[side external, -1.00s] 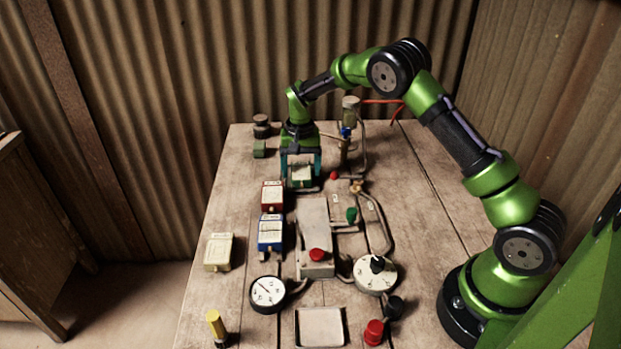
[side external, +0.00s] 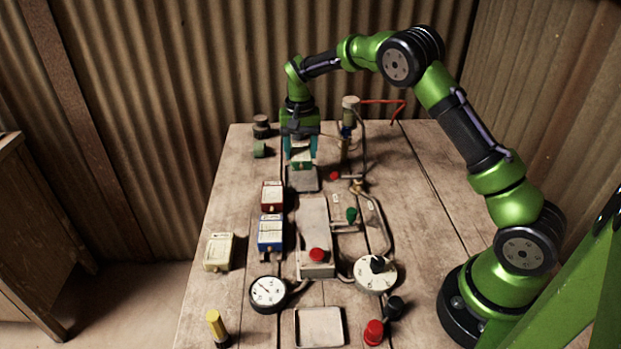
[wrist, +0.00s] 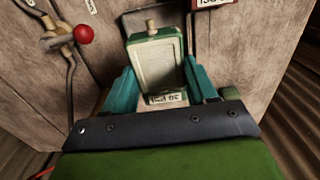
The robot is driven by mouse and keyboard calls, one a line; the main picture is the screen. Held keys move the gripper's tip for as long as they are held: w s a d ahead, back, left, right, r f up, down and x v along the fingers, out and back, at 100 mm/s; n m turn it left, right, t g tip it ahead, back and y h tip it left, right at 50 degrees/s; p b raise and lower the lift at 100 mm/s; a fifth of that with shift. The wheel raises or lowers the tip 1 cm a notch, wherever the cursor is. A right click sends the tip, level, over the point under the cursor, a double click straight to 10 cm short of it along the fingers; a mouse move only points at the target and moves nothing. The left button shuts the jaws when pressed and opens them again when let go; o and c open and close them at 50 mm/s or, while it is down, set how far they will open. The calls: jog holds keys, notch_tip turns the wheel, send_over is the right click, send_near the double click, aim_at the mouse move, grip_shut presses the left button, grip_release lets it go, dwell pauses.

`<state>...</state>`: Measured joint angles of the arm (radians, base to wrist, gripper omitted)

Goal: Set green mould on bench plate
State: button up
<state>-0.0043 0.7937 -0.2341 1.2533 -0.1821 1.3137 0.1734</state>
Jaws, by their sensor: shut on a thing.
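The green mould (side external: 302,160) is a small box with a green body and a pale top. It also shows in the wrist view (wrist: 157,65), with a knob at its far end and a label at its near end. My gripper (side external: 301,158) is shut on it, with one teal finger on each side in the wrist view (wrist: 162,88). In the side view the mould is raised above a grey plate (side external: 303,181) on the table, and part of that plate is hidden behind it. I cannot tell the exact gap.
A red mould (side external: 272,195) and a blue mould (side external: 270,232) stand in front and left, with a cream mould (side external: 218,252) further left. The press block (side external: 314,222) with a red button lies in front. A valve post (side external: 347,135) with pipes stands close on the right.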

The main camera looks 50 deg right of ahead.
aim_at(297, 154)
jog(key=r, duration=0.2)
jog(key=a+r, duration=0.1)
jog(key=r, duration=0.1)
jog(key=shift+w+r, duration=0.1)
jog(key=shift+r, duration=0.2)
jog(key=s+a, duration=0.7)
jog(key=s, duration=0.1)
jog(key=shift+s+f, duration=0.5)
jog(key=shift+f, duration=1.1)
jog(key=shift+s+f, duration=0.55)
jog(key=shift+f, duration=1.05)
jog(key=shift+s+f, duration=0.5)
jog(key=shift+f, duration=1.1)
jog(key=shift+f, duration=0.35)
jog(key=o, duration=1.4)
jog(key=shift+c, duration=0.2)
